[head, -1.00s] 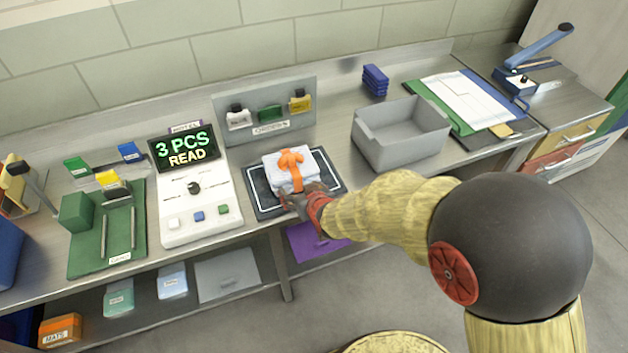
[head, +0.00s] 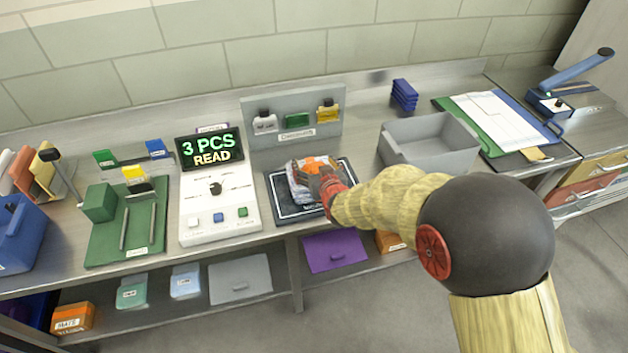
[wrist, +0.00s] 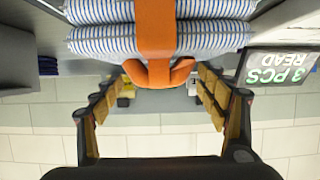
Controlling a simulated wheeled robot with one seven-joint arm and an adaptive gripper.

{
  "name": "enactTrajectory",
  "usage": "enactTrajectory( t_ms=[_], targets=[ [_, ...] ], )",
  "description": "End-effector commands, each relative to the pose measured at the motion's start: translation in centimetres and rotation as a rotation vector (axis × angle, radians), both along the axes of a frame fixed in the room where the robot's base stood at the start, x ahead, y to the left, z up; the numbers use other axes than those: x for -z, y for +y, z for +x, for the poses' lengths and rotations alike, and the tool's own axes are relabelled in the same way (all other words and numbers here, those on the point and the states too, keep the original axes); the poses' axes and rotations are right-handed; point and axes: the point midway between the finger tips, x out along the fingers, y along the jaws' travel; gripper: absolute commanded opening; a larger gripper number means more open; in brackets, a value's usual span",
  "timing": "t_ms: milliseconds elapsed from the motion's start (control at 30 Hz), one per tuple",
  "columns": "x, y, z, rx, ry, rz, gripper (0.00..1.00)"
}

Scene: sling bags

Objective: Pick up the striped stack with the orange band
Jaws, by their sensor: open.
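The striped stack (head: 301,188) lies on a dark mat (head: 285,206) on the bench. Its orange band (head: 318,164) is tied on top. In the wrist view the stack (wrist: 100,38) shows blue and white stripes in folded layers, with the orange band (wrist: 155,35) running across its middle. My gripper (head: 322,178) is over the stack's right side in the head view and hides part of it. In the wrist view my gripper (wrist: 160,88) is open, its two fingers wide apart with the band's knot between them. I cannot tell whether the fingers touch the stack.
A white console (head: 215,215) whose screen (head: 210,150) reads "3 PCS READ" stands just left of the mat. A grey panel (head: 290,105) with small clips stands behind. An empty grey bin (head: 425,145) is to the right. A green fixture (head: 125,225) is further left.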

Motion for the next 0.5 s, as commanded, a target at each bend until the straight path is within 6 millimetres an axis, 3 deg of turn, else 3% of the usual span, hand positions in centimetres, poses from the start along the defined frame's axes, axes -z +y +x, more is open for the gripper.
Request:
enactTrajectory(
  t_ms=[267,500],
  targets=[
    [0.08,0.10,0.39,0.000,0.000,0.000,0.74],
    [0.10,0.09,0.36,0.000,0.000,0.000,0.62]
  ],
)
